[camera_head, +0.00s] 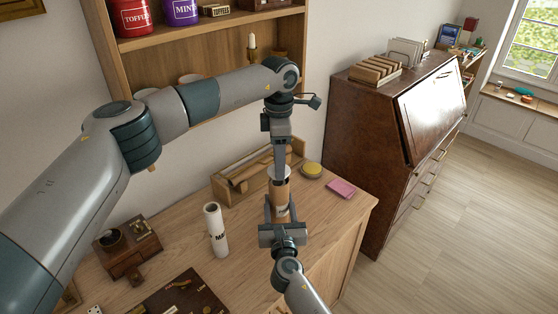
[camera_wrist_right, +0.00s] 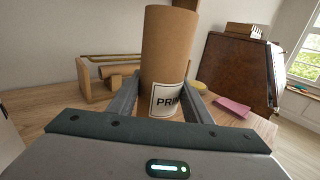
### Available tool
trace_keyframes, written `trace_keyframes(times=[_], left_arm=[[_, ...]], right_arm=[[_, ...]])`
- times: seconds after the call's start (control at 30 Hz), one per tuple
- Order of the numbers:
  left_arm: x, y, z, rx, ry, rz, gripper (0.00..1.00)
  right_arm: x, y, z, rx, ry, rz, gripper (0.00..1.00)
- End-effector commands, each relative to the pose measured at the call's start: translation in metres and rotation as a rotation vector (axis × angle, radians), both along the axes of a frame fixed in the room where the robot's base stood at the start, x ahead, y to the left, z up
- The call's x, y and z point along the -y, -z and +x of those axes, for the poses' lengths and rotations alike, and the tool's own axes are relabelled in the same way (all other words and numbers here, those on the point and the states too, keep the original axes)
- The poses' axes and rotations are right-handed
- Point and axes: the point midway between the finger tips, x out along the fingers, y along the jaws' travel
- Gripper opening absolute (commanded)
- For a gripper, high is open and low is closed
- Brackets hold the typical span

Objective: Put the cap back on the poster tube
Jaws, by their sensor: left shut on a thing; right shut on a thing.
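The poster tube (camera_head: 281,196) is brown cardboard with a printed label, upright above the wooden table. In the right wrist view the tube (camera_wrist_right: 168,50) stands between the fingers of my right gripper (camera_wrist_right: 165,108), which is shut on its lower part. My right gripper also shows in the head view (camera_head: 280,212). My left gripper (camera_head: 280,172) points down over the tube's top, shut on the small pale cap (camera_head: 271,170). The fingers hide much of the cap. I cannot tell whether cap and tube touch.
A white tube (camera_head: 215,230) stands on the table (camera_head: 240,252) to the left. Behind are a wooden tray (camera_head: 232,190) with rolls, a yellow round thing (camera_head: 312,169) and a pink pad (camera_head: 341,189). A shelf (camera_head: 190,58) rises behind my left arm; a dark bureau (camera_head: 368,130) stands right.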

Motion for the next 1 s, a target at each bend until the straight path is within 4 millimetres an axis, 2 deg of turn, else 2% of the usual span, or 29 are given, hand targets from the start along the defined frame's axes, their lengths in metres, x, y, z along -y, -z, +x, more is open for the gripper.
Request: trace_keyframes(times=[0.53, 1.0], left_arm=[[0.0, 0.017, 0.0, -0.001, 0.0, 0.001, 0.27], [0.0, 0.018, 0.0, 0.0, 0.0, 0.001, 0.27]], right_arm=[[0.0, 0.001, 0.0, -0.001, 0.0, 0.0, 0.05], [0.0, 0.001, 0.0, -0.001, 0.0, 0.0, 0.05]])
